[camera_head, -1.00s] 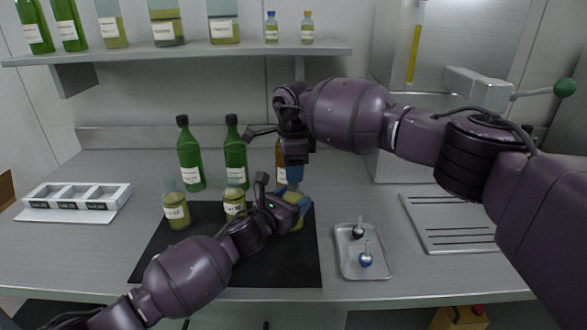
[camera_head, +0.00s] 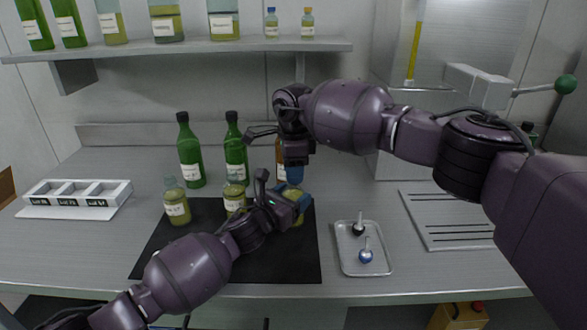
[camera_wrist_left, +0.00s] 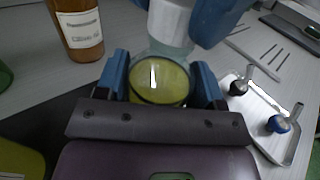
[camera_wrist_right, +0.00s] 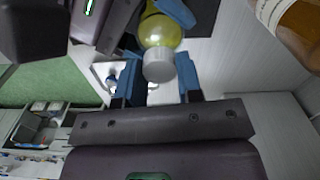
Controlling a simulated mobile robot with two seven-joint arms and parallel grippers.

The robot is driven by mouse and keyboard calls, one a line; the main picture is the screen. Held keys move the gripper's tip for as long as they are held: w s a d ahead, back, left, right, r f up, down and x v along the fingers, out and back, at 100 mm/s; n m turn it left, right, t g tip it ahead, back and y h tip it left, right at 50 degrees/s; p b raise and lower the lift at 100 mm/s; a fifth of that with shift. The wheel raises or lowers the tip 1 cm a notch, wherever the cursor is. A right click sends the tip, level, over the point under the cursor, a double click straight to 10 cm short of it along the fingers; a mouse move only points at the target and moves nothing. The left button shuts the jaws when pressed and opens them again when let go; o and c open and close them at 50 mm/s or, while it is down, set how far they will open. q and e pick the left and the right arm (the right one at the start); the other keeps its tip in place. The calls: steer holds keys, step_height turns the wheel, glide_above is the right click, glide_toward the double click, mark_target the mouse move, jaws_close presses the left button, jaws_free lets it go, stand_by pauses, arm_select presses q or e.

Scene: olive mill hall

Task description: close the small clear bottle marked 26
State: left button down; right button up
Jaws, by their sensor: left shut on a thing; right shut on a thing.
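A small clear bottle with yellow-green liquid (camera_head: 297,217) stands at the right of the dark mat (camera_head: 265,262). My left gripper (camera_head: 290,205) is shut around its body. The bottle also shows in the left wrist view (camera_wrist_left: 160,80) and right wrist view (camera_wrist_right: 160,28). Its label is hidden, so I cannot read the number. My right gripper (camera_head: 293,175) is above it, shut on a pale cap (camera_wrist_right: 158,65) at the bottle's top. The cap also shows in the left wrist view (camera_wrist_left: 168,30). I cannot tell whether it is seated or turned.
Two more small bottles (camera_head: 176,208) (camera_head: 234,200) stand on the mat's left and middle. Green bottles (camera_head: 191,160) and a brown bottle (camera_wrist_left: 80,30) stand behind. A metal tray (camera_head: 350,268) with two round-headed stoppers lies right. A white rack (camera_head: 75,197) is far left.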

steer(key=m, duration=0.4)
steer(key=shift+m, duration=0.4)
steer(key=m, duration=0.5)
steer(key=shift+m, duration=0.3)
steer(key=m, duration=1)
steer(key=shift+m, duration=0.4)
steer(key=m, duration=0.6)
steer(key=shift+m, duration=0.4)
steer(key=m, duration=0.4)
steer(key=shift+f, duration=0.1)
steer(key=m, duration=0.3)
steer(key=shift+m, duration=0.3)
steer(key=o, duration=0.9)
